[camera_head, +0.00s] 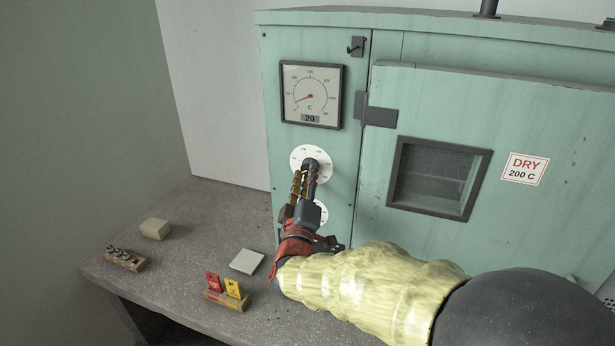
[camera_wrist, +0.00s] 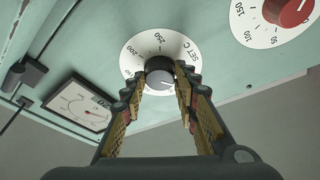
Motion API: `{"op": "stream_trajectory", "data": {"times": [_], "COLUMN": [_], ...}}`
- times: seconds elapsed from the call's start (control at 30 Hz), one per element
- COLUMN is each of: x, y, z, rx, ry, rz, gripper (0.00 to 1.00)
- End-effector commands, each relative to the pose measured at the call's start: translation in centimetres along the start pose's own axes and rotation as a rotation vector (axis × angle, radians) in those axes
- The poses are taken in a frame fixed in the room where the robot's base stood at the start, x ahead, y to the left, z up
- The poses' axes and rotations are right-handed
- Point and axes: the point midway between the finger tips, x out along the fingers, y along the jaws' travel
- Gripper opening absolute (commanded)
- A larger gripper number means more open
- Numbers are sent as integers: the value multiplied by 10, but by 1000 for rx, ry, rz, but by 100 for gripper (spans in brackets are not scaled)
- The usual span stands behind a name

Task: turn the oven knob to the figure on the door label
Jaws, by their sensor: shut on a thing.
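The oven (camera_head: 450,130) is a pale green cabinet with a label (camera_head: 525,169) on its door reading "DRY 200 C". My gripper (camera_head: 311,166) reaches up to the upper white dial (camera_head: 298,153) left of the door. In the wrist view my gripper (camera_wrist: 164,82) is shut on the knob (camera_wrist: 159,82), which is dark with a grey face, one finger on each side. The dial plate (camera_wrist: 135,52) there shows "SET C" and figures including 250. The fingers hide part of the scale, and I cannot tell which figure the knob points to.
A gauge (camera_head: 311,95) above shows 20 in its window. A lower dial (camera_head: 323,212) sits partly behind my gripper; its red knob (camera_wrist: 293,12) shows in the wrist view. The bench (camera_head: 180,275) holds blocks, a tile (camera_head: 246,261) and a holder with red and yellow tags (camera_head: 226,298).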

Motion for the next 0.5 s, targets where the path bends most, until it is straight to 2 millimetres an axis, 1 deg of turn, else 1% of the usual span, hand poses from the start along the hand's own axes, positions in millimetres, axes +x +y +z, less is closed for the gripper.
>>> {"op": "stream_trajectory", "data": {"times": [0.03,0.1,0.37,0.5], "x": [0,0,-1,-1], "y": [-1,-1,-2,-4], "z": [0,0,1,1], "rx": [-1,-1,24,78], "ry": [0,0,-1,-3], "rz": [-2,-2,6,24], "gripper": [8,4,4,4]}}
